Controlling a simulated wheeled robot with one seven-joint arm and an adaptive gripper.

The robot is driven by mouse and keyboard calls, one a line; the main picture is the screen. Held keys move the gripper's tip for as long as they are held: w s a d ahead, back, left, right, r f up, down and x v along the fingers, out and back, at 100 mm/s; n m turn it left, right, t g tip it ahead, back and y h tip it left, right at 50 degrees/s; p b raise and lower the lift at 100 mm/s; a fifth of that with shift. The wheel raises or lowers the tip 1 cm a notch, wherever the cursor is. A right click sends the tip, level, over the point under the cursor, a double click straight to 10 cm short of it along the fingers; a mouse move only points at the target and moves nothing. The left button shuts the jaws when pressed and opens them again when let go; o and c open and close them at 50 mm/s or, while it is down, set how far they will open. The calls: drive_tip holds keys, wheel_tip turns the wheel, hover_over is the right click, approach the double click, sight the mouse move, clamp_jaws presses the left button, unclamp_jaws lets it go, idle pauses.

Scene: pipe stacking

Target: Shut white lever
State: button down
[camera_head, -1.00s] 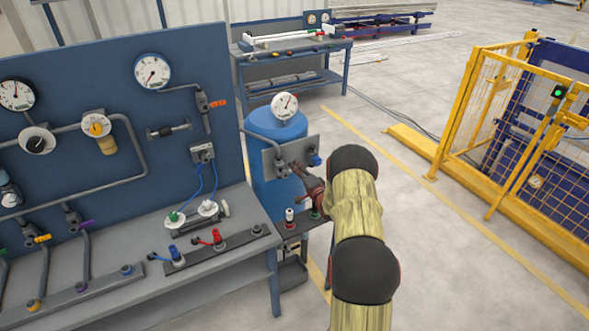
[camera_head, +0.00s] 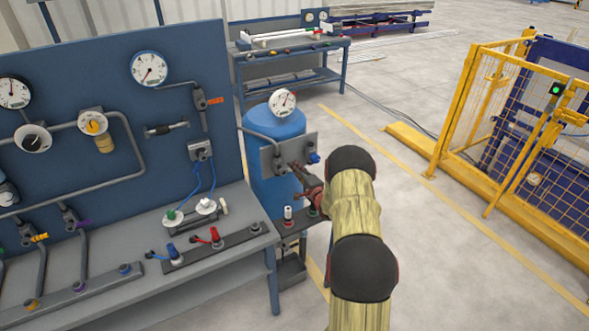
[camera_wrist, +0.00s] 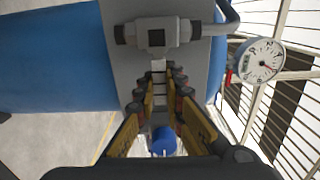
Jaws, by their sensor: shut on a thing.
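My gripper (camera_head: 299,174) is at the grey plate (camera_head: 271,161) on the front of the blue tank (camera_head: 275,124). In the wrist view its two fingers (camera_wrist: 159,76) are closed around a narrow white lever (camera_wrist: 158,66), just below a grey valve body (camera_wrist: 156,36). The lever runs between the fingers, in line with them; its lower part is hard to make out. A blue knob (camera_wrist: 163,141) shows between the finger bases. It also shows in the head view (camera_head: 314,157), right of the fingertips. In the head view the gripper hides the lever.
A pressure gauge (camera_head: 282,103) tops the tank, with a pipe beside it. A small shelf (camera_head: 294,228) with a white-topped fitting (camera_head: 288,213) is below my gripper. The workbench (camera_head: 215,262) and gauge panel stand left. A yellow fence (camera_head: 500,120) is right, with open floor between.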

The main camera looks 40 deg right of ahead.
drive_tip(key=c, duration=1.8)
unclamp_jaws()
drive_tip(key=shift+c, duration=0.2)
drive_tip(key=shift+f, duration=0.1)
drive_tip(key=v, duration=1.2)
drive_tip(key=shift+w, duration=0.1)
